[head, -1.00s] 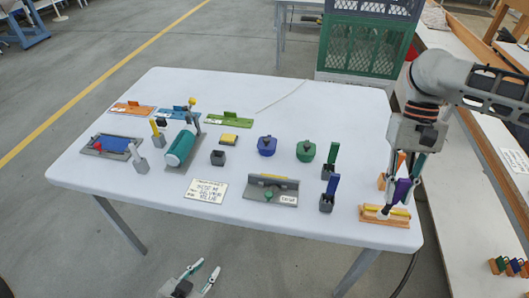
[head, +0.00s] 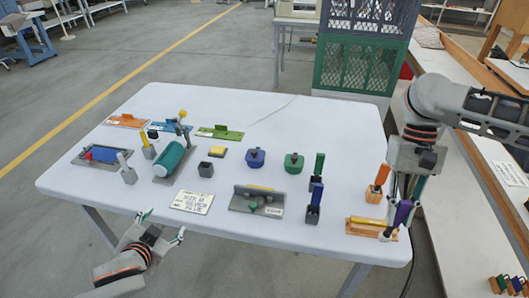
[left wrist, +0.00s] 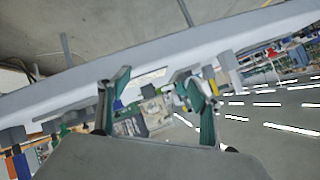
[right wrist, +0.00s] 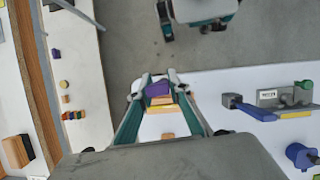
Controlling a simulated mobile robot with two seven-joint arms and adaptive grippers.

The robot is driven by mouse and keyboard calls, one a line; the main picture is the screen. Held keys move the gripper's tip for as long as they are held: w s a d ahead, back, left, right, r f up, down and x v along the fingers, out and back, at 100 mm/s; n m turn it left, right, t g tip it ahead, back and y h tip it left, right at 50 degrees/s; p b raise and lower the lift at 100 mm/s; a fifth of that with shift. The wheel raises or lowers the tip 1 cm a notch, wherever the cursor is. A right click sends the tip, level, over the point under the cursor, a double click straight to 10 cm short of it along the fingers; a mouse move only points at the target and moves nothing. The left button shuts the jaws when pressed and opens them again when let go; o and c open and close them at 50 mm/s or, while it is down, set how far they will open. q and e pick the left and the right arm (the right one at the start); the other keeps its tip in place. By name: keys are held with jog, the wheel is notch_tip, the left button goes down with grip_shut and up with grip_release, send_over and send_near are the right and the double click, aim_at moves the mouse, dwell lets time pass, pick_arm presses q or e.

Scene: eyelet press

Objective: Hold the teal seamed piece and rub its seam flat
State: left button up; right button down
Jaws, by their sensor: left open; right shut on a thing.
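A teal cylinder (head: 170,158) lies on a grey stand at the table's left. A blue ridged plate (head: 168,127) and a green ridged plate (head: 220,133) lie behind it; I cannot tell which of these is the seamed piece. My left gripper (head: 162,225) is open and empty at the table's front left edge; its spread fingers show in the left wrist view (left wrist: 160,95). My right gripper (head: 402,208) is shut on a purple tool (right wrist: 158,90) at the table's right end, beside the orange block with a yellow strip (head: 365,229).
An orange handle (head: 382,174) stands in a block near my right gripper. Upright green (head: 319,163) and blue (head: 316,193) handles, a grey fixture (head: 240,202) and a white card (head: 192,202) stand or lie mid-table. The back right of the tabletop is clear.

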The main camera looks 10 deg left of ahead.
aim_at(167, 159)
pick_arm(q)
jog(key=w, duration=0.2)
jog(key=w+a+r+n+t+h, duration=0.1)
jog(key=w, duration=0.2)
jog(key=w+a+r+h, duration=0.1)
jog(key=w, duration=0.1)
jog(key=shift+w+a+r+n+t, duration=0.1)
jog(key=shift+w+a+n+t, duration=0.1)
jog(key=shift+n+t, duration=0.15)
jog(key=w+a+r+n+h, duration=0.1)
jog(key=w+a+r+n, duration=0.25)
jog(key=w+a, duration=0.35)
jog(key=shift+m+t, duration=0.35)
jog(key=shift+m, duration=0.15)
jog(key=shift+f+x, duration=0.15)
jog(key=shift+x, duration=2.5)
jog(key=shift+f+x, duration=0.15)
jog(key=shift+x, duration=2.5)
jog(key=shift+s+a, duration=0.1)
jog(key=c, duration=1.2)
jog(key=o, duration=1)
jog(key=c, duration=0.8)
